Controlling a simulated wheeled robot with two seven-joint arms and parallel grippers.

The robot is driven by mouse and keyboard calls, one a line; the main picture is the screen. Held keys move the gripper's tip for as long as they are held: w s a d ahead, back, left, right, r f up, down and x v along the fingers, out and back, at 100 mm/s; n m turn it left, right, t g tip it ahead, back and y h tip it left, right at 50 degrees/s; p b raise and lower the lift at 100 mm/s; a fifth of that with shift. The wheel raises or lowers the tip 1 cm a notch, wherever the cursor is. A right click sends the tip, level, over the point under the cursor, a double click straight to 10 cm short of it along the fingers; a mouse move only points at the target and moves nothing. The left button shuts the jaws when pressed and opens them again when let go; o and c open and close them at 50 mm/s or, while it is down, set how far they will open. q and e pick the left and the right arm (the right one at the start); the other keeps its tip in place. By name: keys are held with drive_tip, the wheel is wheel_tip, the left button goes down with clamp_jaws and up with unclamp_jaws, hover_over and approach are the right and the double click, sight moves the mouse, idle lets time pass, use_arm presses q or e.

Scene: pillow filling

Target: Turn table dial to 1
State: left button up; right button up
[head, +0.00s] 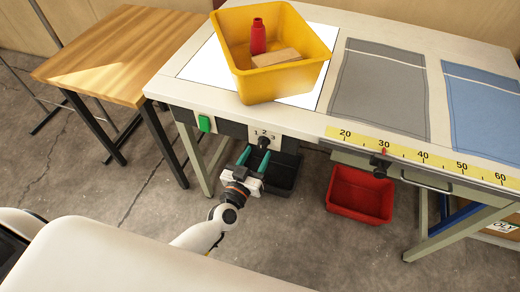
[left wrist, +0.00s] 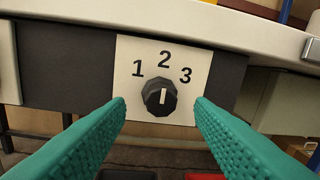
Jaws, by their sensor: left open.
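The black dial (left wrist: 160,97) sits on a white plate (left wrist: 127,100) marked 1, 2 and 3, on the front of the table. Its white mark points up, towards the 2. In the head view the dial (head: 264,142) is small, just under the table's front edge. My left gripper (head: 255,158) is open in front of it. Its green fingers stand on either side of the dial in the left wrist view, with gaps between them and the knob. My right gripper is not in view.
A green switch (head: 204,124) is left of the dial plate. A yellow bin (head: 277,88) with a red bottle (head: 258,37) stands on the table (head: 340,24). A black bin (head: 286,172) and a red bin (head: 359,207) are below. A slider (head: 380,163) sits by the yellow ruler.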

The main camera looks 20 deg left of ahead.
use_arm(q)
drive_tip(key=shift+w+d, duration=0.15)
drive_tip(key=shift+w, duration=1.25)
drive_tip(key=shift+c, duration=0.6)
drive_tip(key=c, duration=0.9)
drive_tip(key=o, duration=1)
drive_tip(key=shift+s, duration=0.1)
drive_tip(key=s, duration=0.4)
drive_tip(key=s+a, duration=0.1)
drive_tip(key=s, duration=0.7)
drive_tip(key=shift+a, duration=0.15)
drive_tip(key=shift+w, duration=0.1)
